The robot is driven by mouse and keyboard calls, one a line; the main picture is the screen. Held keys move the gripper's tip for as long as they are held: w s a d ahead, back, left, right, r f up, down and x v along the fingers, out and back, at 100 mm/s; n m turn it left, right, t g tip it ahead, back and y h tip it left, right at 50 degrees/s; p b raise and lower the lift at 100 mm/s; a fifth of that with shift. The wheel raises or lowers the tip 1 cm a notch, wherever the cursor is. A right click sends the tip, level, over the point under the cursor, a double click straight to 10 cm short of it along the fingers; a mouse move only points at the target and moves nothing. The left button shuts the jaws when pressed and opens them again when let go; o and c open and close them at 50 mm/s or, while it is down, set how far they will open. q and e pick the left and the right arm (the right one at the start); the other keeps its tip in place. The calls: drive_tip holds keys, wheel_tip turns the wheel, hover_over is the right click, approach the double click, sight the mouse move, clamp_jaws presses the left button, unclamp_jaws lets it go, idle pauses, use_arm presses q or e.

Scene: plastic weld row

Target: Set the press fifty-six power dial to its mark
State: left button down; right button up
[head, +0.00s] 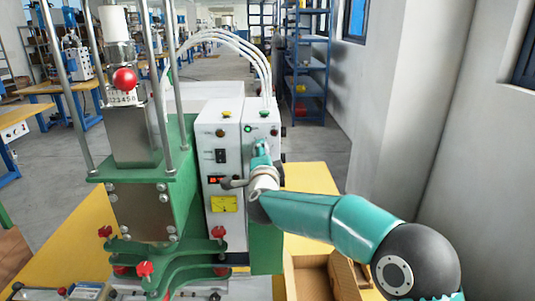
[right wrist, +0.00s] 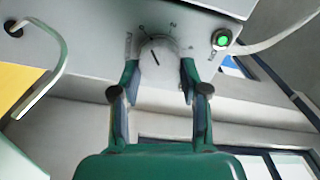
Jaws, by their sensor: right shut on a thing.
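The power dial (right wrist: 157,55) is a round pale knob with a short black pointer line, on the grey panel of the press (head: 225,165). Its line runs slightly slanted, upper end to the left. Small marks surround the dial, too small to read surely. My right gripper (right wrist: 160,72) has one finger on each side of the dial and is shut on it. In the head view my right gripper (head: 262,152) is at the right panel of the press and hides the dial. My left gripper is not in view.
A lit green lamp (right wrist: 221,40) sits right of the dial. White hoses (head: 262,65) rise from the press top. A wall (head: 450,120) stands to the right.

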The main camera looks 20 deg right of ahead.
drive_tip(key=n, duration=0.2)
drive_tip(key=a+n+p, duration=0.1)
drive_tip(key=shift+f+n, duration=0.35)
drive_tip(key=shift+n, duration=0.05)
drive_tip(key=shift+f, duration=0.1)
drive_tip(key=o, duration=1.1)
drive_tip(key=shift+d, duration=0.1)
drive_tip(key=shift+d+r, duration=0.1)
drive_tip(key=shift+r, duration=0.1)
drive_tip(key=shift+r, duration=0.1)
